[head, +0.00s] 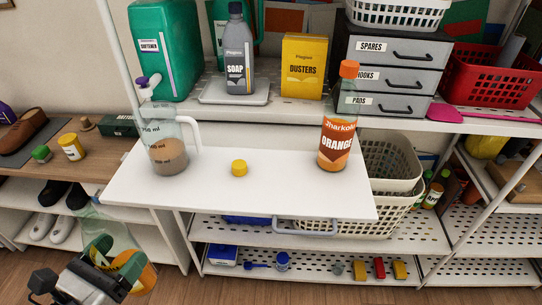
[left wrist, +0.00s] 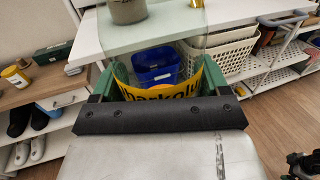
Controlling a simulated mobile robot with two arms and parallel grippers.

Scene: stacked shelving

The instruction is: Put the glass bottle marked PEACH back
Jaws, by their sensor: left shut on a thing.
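My left gripper (head: 112,262) is low at the left in the head view, in front of the white pull-out board. It is shut on a clear glass bottle (head: 96,228) with a yellow-orange label. In the left wrist view the glass and its yellow label (left wrist: 160,100) show between the jaws. Only part of the brand name is readable, and the flavour word is hidden. A yellow cap (head: 239,168) lies on the board. An orange-capped bottle marked ORANGE (head: 337,145) stands at the board's right.
The white board (head: 270,198) also carries a measuring jug (head: 168,140) with brown contents at its left. Above are a soap bottle (head: 236,55), a dusters box (head: 303,65) and drawers (head: 390,75). Cream baskets (head: 392,165) and perforated lower shelves (head: 325,268) are below. The board's middle is mostly bare.

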